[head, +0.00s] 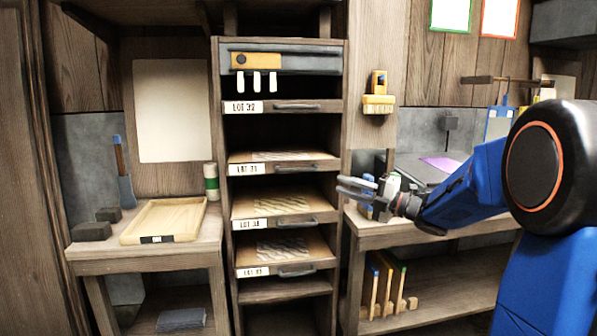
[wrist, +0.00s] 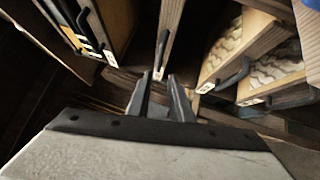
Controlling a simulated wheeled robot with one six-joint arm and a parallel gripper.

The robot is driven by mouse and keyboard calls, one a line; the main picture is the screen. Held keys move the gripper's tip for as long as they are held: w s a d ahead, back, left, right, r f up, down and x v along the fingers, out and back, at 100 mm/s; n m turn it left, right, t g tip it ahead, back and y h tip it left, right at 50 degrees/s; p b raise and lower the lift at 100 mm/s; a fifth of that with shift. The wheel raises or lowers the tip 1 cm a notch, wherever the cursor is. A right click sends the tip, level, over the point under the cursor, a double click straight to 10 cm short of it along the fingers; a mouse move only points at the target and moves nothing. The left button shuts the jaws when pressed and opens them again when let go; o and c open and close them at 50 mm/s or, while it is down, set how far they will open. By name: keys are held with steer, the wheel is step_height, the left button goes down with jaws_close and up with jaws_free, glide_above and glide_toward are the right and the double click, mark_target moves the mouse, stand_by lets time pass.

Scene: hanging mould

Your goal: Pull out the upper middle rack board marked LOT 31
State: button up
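The LOT 31 board (head: 275,157) sits in the rack, second label from the top, with a white label (head: 247,169) at the left of its front edge and a dark bar handle (head: 300,168). My gripper (head: 350,187) is to the right of this handle and apart from it, empty and open. In the wrist view my gripper (wrist: 162,82) has two dark fingers with a gap between them. A board edge with a dark handle (wrist: 161,48), apparently LOT 31, lies just beyond the fingertips. I cannot see contact.
The LOT 32 board (head: 285,106) is above, and two boards (head: 285,205) with patterned sheets are below. The wooden rack's right post (head: 341,110) stands near my gripper. A right workbench (head: 440,232) carries several items. A left bench holds a wooden tray (head: 150,220).

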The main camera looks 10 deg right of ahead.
mark_target(298, 170)
steer(key=x, duration=1.7)
steer(key=shift+w+a, duration=0.1)
steer(key=shift+a, duration=0.15)
jaws_close()
